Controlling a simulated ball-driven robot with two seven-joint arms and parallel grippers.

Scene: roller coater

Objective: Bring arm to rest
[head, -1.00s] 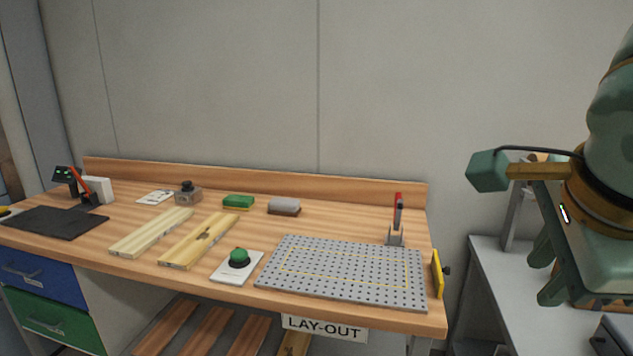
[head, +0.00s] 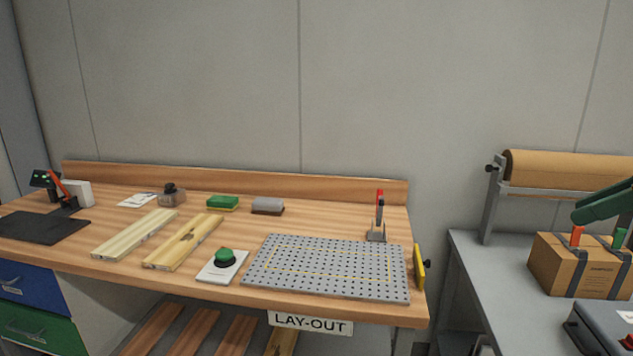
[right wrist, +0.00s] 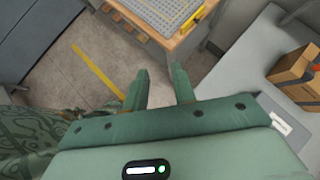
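My right gripper (right wrist: 158,80) shows in the right wrist view with its two green fingers apart and nothing between them. It hangs over open floor, in front of the wooden bench and beside the grey side table. My left gripper is in neither view.
The wooden bench (head: 110,250) holds a perforated plate (head: 330,268), a green button (head: 224,257), two boards and a red-handled clamp (head: 379,215). Floor (right wrist: 95,50) is free below the gripper.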

